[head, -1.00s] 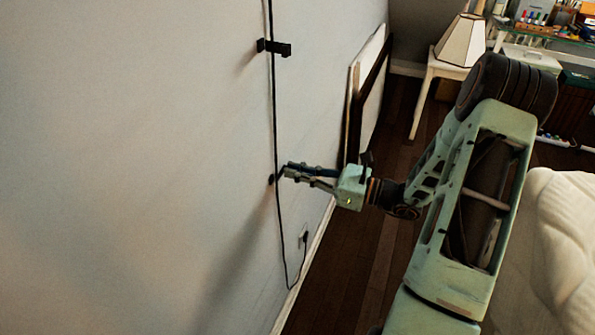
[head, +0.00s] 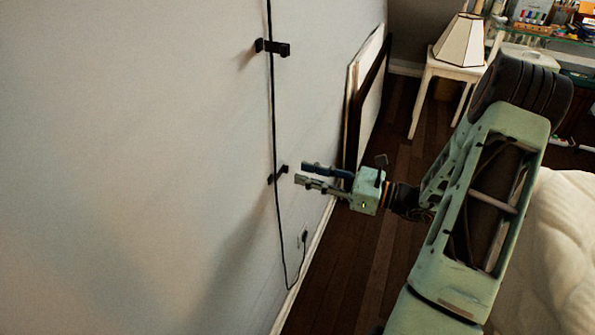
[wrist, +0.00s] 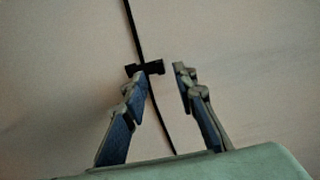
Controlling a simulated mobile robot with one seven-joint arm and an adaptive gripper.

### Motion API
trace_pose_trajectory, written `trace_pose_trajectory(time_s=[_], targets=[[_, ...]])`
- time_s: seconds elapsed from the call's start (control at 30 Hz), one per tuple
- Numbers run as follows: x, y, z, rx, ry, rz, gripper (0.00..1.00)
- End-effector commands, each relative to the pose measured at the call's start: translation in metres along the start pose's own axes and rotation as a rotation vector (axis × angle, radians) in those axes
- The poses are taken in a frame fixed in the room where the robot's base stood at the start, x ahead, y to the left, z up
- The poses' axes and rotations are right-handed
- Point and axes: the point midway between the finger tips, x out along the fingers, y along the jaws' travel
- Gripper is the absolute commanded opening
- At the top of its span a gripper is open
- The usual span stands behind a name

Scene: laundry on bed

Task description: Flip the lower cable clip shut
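The lower cable clip (head: 283,170) is a small black piece on the wall, with the black cable (head: 274,120) running down through or behind it. In the wrist view the clip (wrist: 157,67) lies across the cable (wrist: 134,28), just beyond my fingertips. I cannot tell whether its flap is latched.
An upper black clip (head: 280,48) sits higher on the same cable. The cable ends at a wall outlet (head: 304,236) low down. Framed panels (head: 366,100) lean on the wall behind my gripper. A bed (head: 560,240) stands at the right; dark floor (head: 335,285) lies between.

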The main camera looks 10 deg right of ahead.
Motion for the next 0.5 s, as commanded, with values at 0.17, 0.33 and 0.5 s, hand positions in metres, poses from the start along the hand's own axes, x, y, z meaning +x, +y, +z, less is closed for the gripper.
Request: trace_pose_trajectory(time_s=[0.17, 0.33, 0.5], targets=[[-0.041, -0.001, 0.000, -0.002, 0.000, -0.004, 0.26], [-0.069, -0.001, 0.000, -0.002, 0.000, -0.003, 0.26], [-0.082, 0.000, 0.000, -0.001, -0.001, 0.000, 0.26]])
